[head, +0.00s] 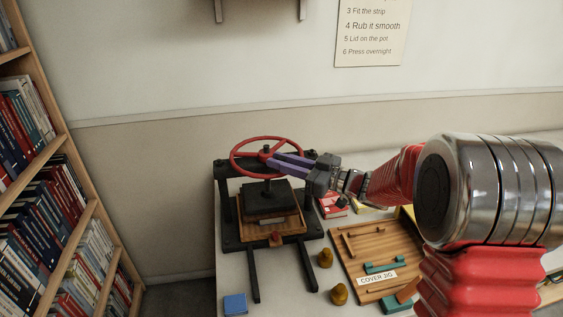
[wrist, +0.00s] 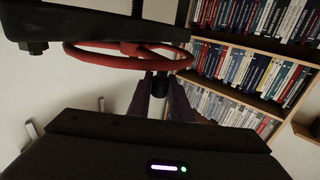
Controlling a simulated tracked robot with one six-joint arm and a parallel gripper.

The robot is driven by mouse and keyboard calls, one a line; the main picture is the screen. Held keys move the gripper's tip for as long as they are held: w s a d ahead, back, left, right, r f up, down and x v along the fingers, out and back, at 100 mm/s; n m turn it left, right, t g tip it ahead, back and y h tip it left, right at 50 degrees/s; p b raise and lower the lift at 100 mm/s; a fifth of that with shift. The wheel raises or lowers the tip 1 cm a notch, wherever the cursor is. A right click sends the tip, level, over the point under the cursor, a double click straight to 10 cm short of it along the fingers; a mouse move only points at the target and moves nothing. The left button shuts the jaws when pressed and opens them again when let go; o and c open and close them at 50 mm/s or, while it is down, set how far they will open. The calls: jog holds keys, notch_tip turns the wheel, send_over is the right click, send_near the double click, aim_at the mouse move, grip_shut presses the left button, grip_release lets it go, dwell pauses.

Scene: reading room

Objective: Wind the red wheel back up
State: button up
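The red wheel (head: 241,142) sits level on top of a black press (head: 226,205) in the head view. A dark knob (head: 267,148) stands up near its middle. My gripper (head: 271,160) reaches in from the right, its purple fingertips over the wheel. In the wrist view the scene is upside down: the red wheel (wrist: 95,57) crosses the top, and a dark knob (wrist: 160,86) shows between the fingers of my gripper (wrist: 160,80). The fingers stand apart on either side of it; whether they touch it is unclear. A dark block sits in the press below.
A cover jig board (head: 392,244) with teal and wooden pieces lies right of the press. Two ochre knobs (head: 325,258) and a blue block (head: 235,304) are on the table. A bookshelf (head: 85,205) stands left, and a wall sign (head: 371,35) hangs behind.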

grip_shut()
jog(key=shift+a, duration=0.1)
dwell(0.3)
